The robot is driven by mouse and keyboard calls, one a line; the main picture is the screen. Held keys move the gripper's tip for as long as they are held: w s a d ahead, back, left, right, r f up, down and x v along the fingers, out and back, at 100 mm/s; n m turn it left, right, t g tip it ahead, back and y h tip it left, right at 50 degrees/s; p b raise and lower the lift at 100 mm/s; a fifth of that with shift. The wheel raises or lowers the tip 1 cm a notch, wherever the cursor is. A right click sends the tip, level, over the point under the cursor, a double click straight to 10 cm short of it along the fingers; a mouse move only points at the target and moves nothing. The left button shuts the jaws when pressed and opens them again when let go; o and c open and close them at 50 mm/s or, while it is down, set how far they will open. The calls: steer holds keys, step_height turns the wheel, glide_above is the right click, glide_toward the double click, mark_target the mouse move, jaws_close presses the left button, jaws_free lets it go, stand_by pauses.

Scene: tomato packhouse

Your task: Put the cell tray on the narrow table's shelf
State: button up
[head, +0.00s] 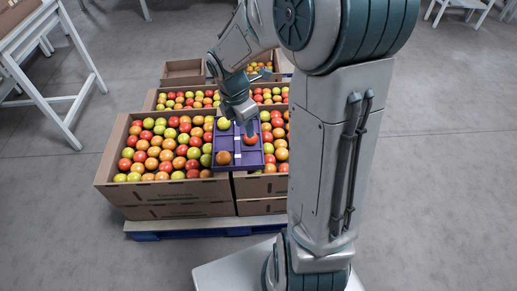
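The purple cell tray (246,158) lies over the tomato boxes, across the gap between two of them. In its cells are a yellow-green tomato (223,124), an orange tomato (223,158) and a red tomato (250,139). My gripper (247,129) points down over the tray, close to the red tomato. The fingers are small and partly hidden, so I cannot tell whether they are open, shut or touching anything. A light-framed table (77,98) stands at the left, cut off by the picture edge. I cannot tell whether it is the narrow table, and no shelf shows clearly.
Cardboard boxes (165,196) full of red, orange and green tomatoes are stacked on a blue-edged pallet (205,232). An empty-looking box (182,67) stands behind. Other white-legged furniture (466,5) shows at the top right. Grey floor is clear at left and right.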

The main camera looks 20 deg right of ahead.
steer(key=s+r+m, duration=0.3)
steer(key=s+m, duration=0.4)
steer(key=m, duration=0.3)
steer(key=s+a+r+m+t+y, duration=0.1)
steer(key=s+r+m, duration=0.2)
steer(key=s+m, duration=0.4)
steer(key=m, duration=0.3)
steer(key=shift+s+a+r, duration=0.2)
steer(key=shift+s+r, duration=0.05)
steer(key=shift+s, duration=0.15)
steer(key=shift+s+m+y, duration=0.25)
steer(key=shift+m+y, duration=0.05)
steer(key=shift+m, duration=0.2)
steer(key=shift+c, duration=1.1)
